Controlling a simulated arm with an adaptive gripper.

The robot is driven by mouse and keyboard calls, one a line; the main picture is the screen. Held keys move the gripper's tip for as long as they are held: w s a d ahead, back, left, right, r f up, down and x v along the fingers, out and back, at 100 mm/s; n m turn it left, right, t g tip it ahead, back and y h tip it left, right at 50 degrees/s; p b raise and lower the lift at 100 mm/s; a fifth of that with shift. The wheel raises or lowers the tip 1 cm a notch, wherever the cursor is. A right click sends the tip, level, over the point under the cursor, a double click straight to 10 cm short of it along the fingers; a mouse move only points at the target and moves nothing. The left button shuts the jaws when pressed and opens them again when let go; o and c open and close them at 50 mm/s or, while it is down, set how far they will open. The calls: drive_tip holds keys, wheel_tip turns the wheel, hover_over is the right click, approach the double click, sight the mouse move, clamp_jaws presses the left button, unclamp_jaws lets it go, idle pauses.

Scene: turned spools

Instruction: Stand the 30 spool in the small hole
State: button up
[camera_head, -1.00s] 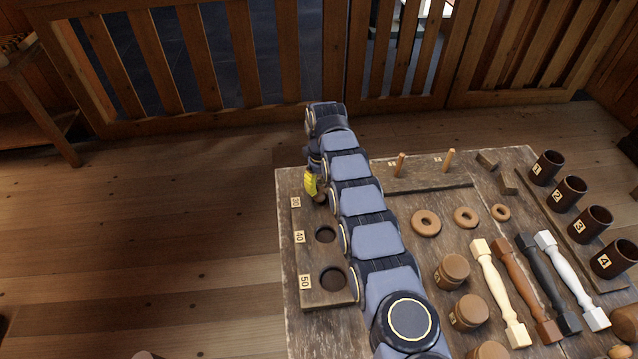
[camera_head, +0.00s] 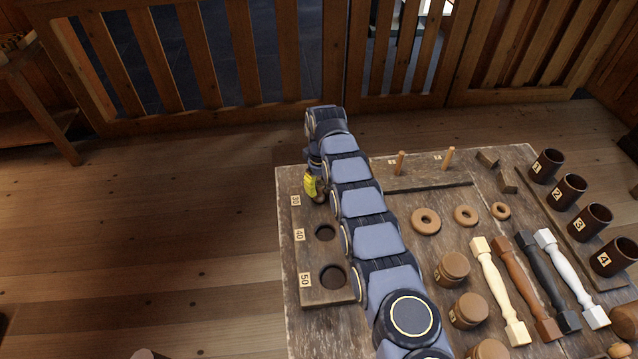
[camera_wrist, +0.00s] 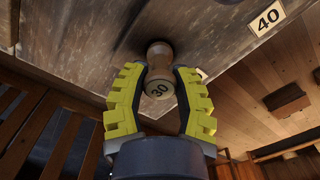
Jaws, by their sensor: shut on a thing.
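The 30 spool (camera_wrist: 160,62) is a small brown turned piece with "30" on the end facing the wrist camera. My gripper (camera_wrist: 160,84) has yellow fingers shut on it from both sides. In the head view, my gripper (camera_head: 310,186) is at the far end of the holed board (camera_head: 313,257), beside the 30 label (camera_head: 295,201). The small hole is hidden there by my gripper and the spool. In the wrist view, the spool's far end points at the board, with a dark patch around it. I cannot tell whether that end is inside the hole.
The 40 hole (camera_head: 325,233) and 50 hole (camera_head: 333,277) are empty. My arm lies along the board's right side. Rings (camera_head: 426,221), two pegs (camera_head: 400,163), round lidded pieces (camera_head: 452,269), turned spindles (camera_head: 500,290) and numbered cups (camera_head: 570,191) stand farther right.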

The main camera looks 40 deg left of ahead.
drive_tip(key=shift+f, duration=0.4)
idle(0.4)
drive_tip(key=o, duration=1.5)
drive_tip(key=shift+r, duration=0.1)
drive_tip(key=shift+r, duration=4.9)
